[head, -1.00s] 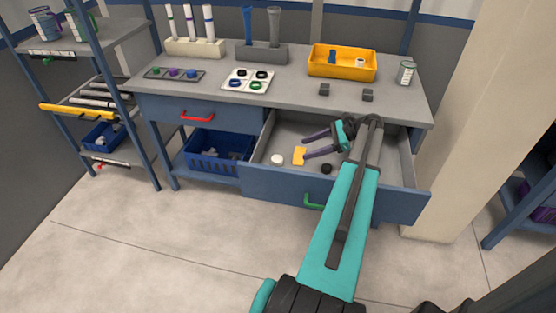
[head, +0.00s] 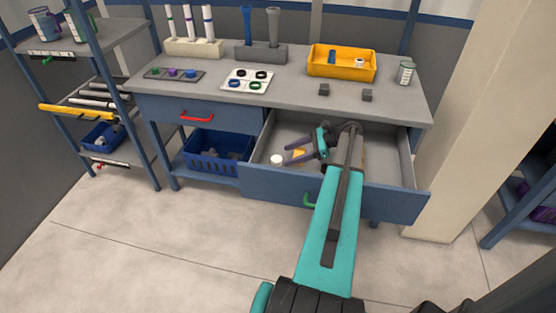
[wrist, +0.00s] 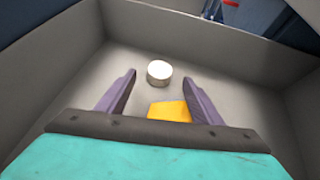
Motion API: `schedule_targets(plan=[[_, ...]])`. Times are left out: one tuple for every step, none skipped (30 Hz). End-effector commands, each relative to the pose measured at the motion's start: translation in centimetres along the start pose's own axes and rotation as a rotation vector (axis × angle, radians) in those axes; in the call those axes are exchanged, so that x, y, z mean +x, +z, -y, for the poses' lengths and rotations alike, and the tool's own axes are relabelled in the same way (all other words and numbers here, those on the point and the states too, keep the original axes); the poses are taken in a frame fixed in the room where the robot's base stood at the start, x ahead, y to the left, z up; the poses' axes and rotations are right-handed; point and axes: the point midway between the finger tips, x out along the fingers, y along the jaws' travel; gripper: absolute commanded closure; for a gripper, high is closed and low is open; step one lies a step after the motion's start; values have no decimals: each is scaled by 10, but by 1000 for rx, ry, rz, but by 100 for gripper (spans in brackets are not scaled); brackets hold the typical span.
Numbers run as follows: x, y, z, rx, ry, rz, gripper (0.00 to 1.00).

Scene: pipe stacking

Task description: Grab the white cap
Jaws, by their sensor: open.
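The white cap (head: 277,160) lies on the floor of the open drawer (head: 330,188), toward its left side. In the wrist view the white cap (wrist: 159,73) is ahead of the fingertips, roughly centred between them and not touched. My gripper (head: 287,155) is inside the drawer, just right of the cap in the head view, with its purple fingers pointing left toward it. In the wrist view my gripper (wrist: 158,80) is open and empty. A yellow piece (wrist: 170,111) lies between the fingers, nearer to the palm than the cap.
The drawer walls (wrist: 165,30) surround the gripper. A blue bin (head: 215,150) stands on the lower shelf left of the drawer. The worktop above holds an orange tray (head: 341,75), a white tray with rings (head: 246,87) and two small dark blocks (head: 324,89).

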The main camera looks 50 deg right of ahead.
Motion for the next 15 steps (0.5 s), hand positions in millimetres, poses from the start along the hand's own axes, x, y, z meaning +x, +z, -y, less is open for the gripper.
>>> schedule_targets(plan=[[1, 0, 0, 0, 1, 0, 40], [3, 0, 0, 0, 1, 0, 40], [5, 0, 0, 0, 1, 0, 40], [7, 0, 0, 0, 1, 0, 40], [10, 0, 0, 0, 1, 0, 40], [14, 0, 0, 0, 1, 0, 40], [17, 1, 0, 0, 1, 0, 40], [21, 1, 0, -1, 2, 0, 40], [26, 1, 0, -1, 3, 1, 40], [30, 1, 1, -1, 3, 1, 40], [33, 1, 1, 0, 2, 1, 40], [38, 0, 1, 0, 2, 1, 40], [41, 0, 1, 0, 2, 0, 40], [44, 0, 1, 0, 2, 0, 40], [48, 0, 1, -1, 2, 0, 40]])
